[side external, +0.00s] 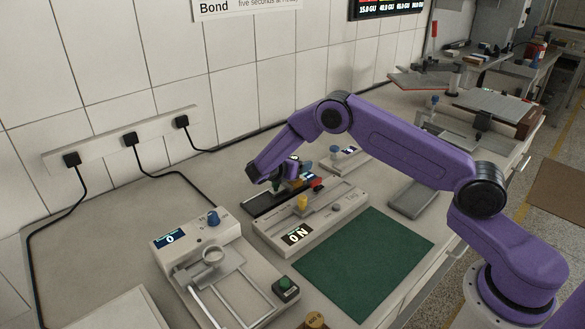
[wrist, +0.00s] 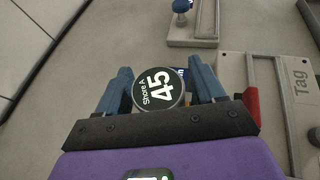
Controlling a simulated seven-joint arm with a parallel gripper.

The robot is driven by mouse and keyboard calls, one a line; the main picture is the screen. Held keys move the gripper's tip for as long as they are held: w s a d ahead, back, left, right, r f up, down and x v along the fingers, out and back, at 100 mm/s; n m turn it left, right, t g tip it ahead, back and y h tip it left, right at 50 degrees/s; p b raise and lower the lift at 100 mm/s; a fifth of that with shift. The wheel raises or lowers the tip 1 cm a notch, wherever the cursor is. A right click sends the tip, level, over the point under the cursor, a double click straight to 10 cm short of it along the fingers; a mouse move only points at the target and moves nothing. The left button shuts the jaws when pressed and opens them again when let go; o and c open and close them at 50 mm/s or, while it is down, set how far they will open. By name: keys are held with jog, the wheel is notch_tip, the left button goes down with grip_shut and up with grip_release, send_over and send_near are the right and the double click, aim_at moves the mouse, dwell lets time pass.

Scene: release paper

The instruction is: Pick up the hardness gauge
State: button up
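The hardness gauge (wrist: 158,90) shows in the wrist view as a round dark disc with a pale rim, marked "Shore A 45". It lies between the two blue fingers of my gripper (wrist: 160,72). The fingers stand apart on either side of it. The left finger looks very close to the disc or touching it, and a narrow gap shows on the right. In the side view my gripper (side external: 272,178) is low over the black tray (side external: 262,204), and the gauge is mostly hidden by the fingers.
A grey tester with a yellow knob (side external: 303,202) stands just in front of my gripper. The green mat (side external: 365,262) is bare.

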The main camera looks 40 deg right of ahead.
jog(key=c, duration=0.9)
jog(key=shift+c, duration=0.4)
jog(key=shift+r, duration=0.15)
